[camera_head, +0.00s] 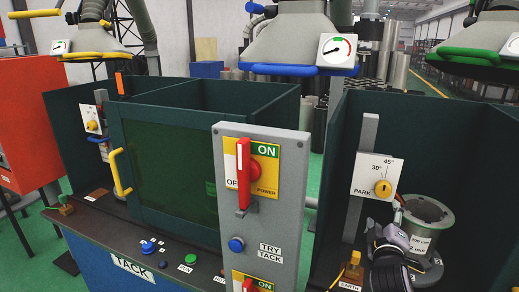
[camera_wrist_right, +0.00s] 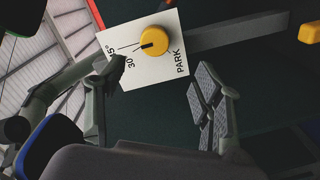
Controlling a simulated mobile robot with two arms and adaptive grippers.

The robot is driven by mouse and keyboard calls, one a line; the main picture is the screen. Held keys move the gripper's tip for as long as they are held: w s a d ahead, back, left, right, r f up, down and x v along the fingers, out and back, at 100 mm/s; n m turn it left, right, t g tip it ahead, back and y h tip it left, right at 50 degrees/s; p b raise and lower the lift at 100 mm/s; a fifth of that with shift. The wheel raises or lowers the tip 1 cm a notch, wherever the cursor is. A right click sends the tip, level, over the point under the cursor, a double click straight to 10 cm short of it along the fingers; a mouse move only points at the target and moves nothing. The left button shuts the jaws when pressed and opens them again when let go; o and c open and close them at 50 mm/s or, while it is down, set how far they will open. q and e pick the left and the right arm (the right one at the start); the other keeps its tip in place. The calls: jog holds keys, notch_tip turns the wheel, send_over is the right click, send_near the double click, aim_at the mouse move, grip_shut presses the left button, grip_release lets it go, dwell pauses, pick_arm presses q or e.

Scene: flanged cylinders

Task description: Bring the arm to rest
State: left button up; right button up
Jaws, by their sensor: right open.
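My right gripper (camera_head: 393,238) is low at the right of the head view, below a white dial card (camera_head: 366,170) and left of a grey flanged cylinder (camera_head: 428,213). In the right wrist view the gripper (camera_wrist_right: 155,88) has its two fingers wide apart with nothing between them. The yellow knob (camera_wrist_right: 155,41) on the card is beyond the fingertips, apart from them. Its dark mark is on the side toward the 30° and 45° labels, away from PARK. My left gripper is not in view.
A grey post (camera_head: 262,215) with a red lever (camera_head: 244,172) marked ON stands left of the right booth. Dark booth walls (camera_head: 455,135) enclose the gripper's area. A yellow-topped EARTH clamp (camera_head: 352,270) is close on its left. Hoods (camera_head: 290,45) hang above.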

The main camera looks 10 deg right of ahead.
jog(key=s+a+f+m+g+y, duration=0.1)
jog(key=s+a+f+g+y, duration=0.1)
jog(key=s+a+f, duration=0.5)
jog(key=s+a+f+m+g+y, duration=0.1)
jog(key=s+a+f+g+y, duration=0.2)
jog(key=f, duration=0.5)
jog(key=s+a+f+m+g+y, duration=0.1)
jog(key=s+a+f+g+y, duration=0.15)
jog(key=s+a+f, duration=0.6)
jog(key=s+a+f+m+g+y, duration=0.1)
jog(key=s+a+g, duration=0.25)
jog(key=s, duration=1.05)
notch_tip(320, 180, down, 26)
jog(key=s+g, duration=0.2)
jog(key=s+d+f, duration=0.2)
jog(key=s+f, duration=0.6)
jog(key=s+d+f+g, duration=0.1)
jog(key=s+f, duration=0.7)
jog(key=shift+s+d, duration=0.2)
jog(key=shift+d, duration=0.2)
